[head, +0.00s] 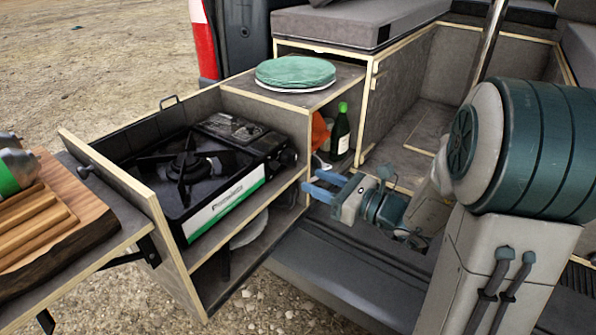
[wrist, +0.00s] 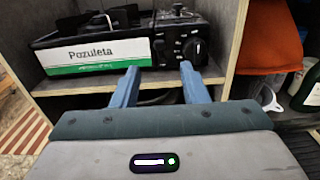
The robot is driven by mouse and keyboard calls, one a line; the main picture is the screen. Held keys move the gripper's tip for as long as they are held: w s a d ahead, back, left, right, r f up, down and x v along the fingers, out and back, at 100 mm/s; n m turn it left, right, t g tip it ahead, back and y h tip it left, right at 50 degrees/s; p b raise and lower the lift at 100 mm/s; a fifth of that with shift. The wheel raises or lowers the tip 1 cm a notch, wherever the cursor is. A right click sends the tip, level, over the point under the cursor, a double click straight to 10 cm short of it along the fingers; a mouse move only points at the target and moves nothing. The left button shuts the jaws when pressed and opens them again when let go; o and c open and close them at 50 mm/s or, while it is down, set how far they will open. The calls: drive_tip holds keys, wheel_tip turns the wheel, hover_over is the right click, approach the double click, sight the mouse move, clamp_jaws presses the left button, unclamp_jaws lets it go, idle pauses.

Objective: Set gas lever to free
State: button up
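The black portable gas stove (head: 192,165) sits on the pull-out shelf at the left in the head view. In the wrist view its front (wrist: 185,45) faces me, with a white and green label at left and a dark control panel at right. A large round knob (wrist: 195,48) is on that panel. I cannot tell the gas lever apart from the small dark details there. My gripper (head: 311,182) is open and empty, in front of and to the right of the stove. Its two blue fingers (wrist: 159,68) point toward the stove front, apart from it.
A wooden shelf edge (wrist: 120,84) runs below the stove, and an upright panel (wrist: 237,40) stands at its right. An orange item (wrist: 271,45) and a green bottle (head: 341,132) are in the compartment beyond. A slatted wooden board (head: 40,215) lies at left.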

drive_tip(key=shift+v, duration=1.55)
drive_tip(key=shift+a, duration=0.1)
drive_tip(key=s+a+r+n+g+h+p, duration=0.2)
drive_tip(key=s+a+r+n+g+p, duration=0.1)
drive_tip(key=s+n+g+p, duration=0.3)
drive_tip(key=s+a+r+n+g+h+p, duration=0.2)
drive_tip(key=s+a+n+g+p, duration=0.15)
drive_tip(key=s+n, duration=0.4)
drive_tip(key=s+d+r+n+t+h+p, duration=0.1)
drive_tip(key=s+d+r+n+h+p, duration=0.2)
drive_tip(key=d+r+n+h+p, duration=0.6)
drive_tip(key=d+r+n+h, duration=0.1)
drive_tip(key=d+n, duration=0.1)
drive_tip(key=n, duration=0.1)
drive_tip(key=shift+s+d, duration=0.15)
drive_tip(key=shift+c, duration=0.4)
idle(0.4)
